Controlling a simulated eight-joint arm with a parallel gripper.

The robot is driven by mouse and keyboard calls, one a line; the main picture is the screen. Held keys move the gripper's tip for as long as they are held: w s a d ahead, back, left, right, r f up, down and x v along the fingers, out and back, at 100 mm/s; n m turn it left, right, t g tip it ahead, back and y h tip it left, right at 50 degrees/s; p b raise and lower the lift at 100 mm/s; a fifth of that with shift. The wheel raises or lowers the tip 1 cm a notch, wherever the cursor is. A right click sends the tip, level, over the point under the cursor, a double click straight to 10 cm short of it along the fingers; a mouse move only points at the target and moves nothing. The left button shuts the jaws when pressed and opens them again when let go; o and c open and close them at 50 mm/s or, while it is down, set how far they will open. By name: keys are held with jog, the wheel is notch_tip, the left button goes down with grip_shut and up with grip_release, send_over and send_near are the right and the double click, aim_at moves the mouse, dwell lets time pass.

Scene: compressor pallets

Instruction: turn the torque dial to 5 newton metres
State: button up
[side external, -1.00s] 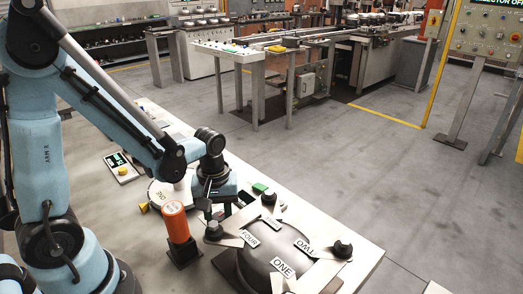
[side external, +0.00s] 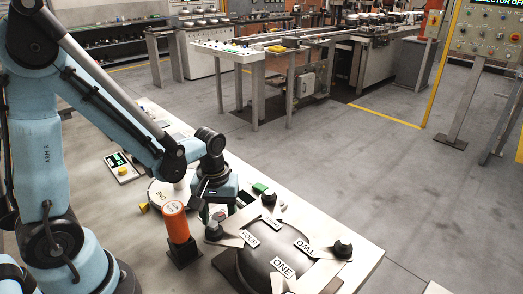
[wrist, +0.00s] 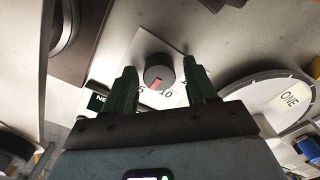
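The torque dial (wrist: 158,72) is a dark round knob on a white plate with numbers, seen in the wrist view. A red pointer mark on its near edge points between the 5 and the 10. My gripper (wrist: 162,85) is open, with one dark green finger on each side of the dial. Gaps show between the fingers and the knob, so it is not clasped. In the side view my gripper (side external: 219,207) hangs low over the bench behind the orange cylinder and hides most of the dial.
An orange cylinder (side external: 175,222) on a dark base stands just left of my gripper. A dark round housing (side external: 262,262) with labelled clamp arms is in front. A pale disc marked ONE (wrist: 275,98) lies to the right in the wrist view. A green block (side external: 260,188) is nearby.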

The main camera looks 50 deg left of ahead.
aim_at(219, 216)
dwell(0.3)
jog(key=shift+r, duration=6.05)
jog(key=m+t, duration=0.2)
jog(key=m, duration=0.1)
jog(key=d+m+t, duration=0.1)
jog(key=m+t, duration=0.1)
jog(key=m, duration=0.1)
jog(key=r+m+t, duration=0.1)
jog(key=m+t, duration=0.1)
jog(key=t, duration=0.1)
jog(key=shift+d+r+m, duration=0.1)
jog(key=shift+d+m, duration=0.25)
jog(key=shift+m, duration=0.05)
